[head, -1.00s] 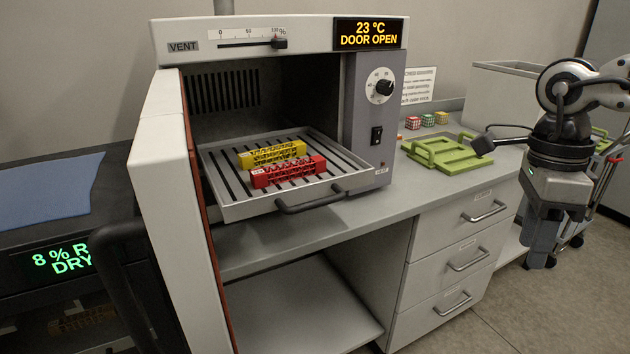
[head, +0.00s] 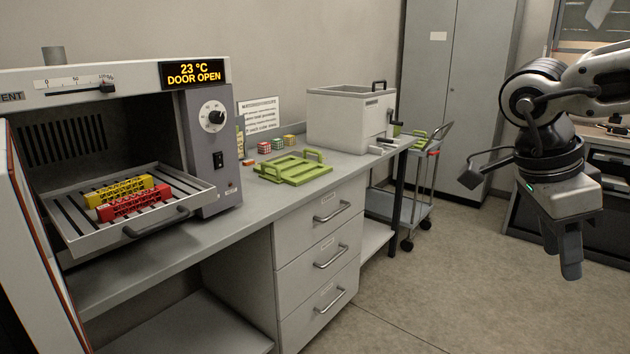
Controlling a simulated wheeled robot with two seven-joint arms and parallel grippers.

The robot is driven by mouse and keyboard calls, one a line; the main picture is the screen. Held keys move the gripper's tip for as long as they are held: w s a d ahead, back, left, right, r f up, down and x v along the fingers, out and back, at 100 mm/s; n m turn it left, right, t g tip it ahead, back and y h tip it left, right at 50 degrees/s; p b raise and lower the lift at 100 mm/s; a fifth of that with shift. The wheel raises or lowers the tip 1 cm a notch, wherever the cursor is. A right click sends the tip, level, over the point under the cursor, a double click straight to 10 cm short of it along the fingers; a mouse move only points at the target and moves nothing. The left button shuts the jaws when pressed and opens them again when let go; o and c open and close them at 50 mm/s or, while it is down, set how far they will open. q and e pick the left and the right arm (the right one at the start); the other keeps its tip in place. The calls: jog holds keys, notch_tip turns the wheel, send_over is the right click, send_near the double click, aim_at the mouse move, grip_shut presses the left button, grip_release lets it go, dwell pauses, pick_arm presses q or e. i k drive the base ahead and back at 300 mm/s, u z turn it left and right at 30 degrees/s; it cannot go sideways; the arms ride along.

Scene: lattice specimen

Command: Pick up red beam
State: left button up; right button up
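The red beam (head: 134,204) is a lattice bar lying on the slatted tray (head: 85,240) that is pulled out of the open oven at the left. A yellow beam (head: 122,190) lies right behind it, close alongside. My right gripper (head: 567,262) hangs pointing down at the right of the head view, over the open floor and far from the red beam. Its fingers look close together, but their gap is hard to see from this angle. I see nothing held in it. My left gripper is not in view.
The oven (head: 205,130) reads 23 °C, DOOR OPEN; its door (head: 35,250) stands open at left. A green tray (head: 293,168), several small coloured cubes and a grey box (head: 345,122) stand on the bench. A cart (head: 405,205) is beyond.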

aim_at(105, 213)
jog(key=z, duration=0.05)
jog(key=i, duration=0.7)
jog(key=u, duration=2.25)
jog(key=i, duration=0.5)
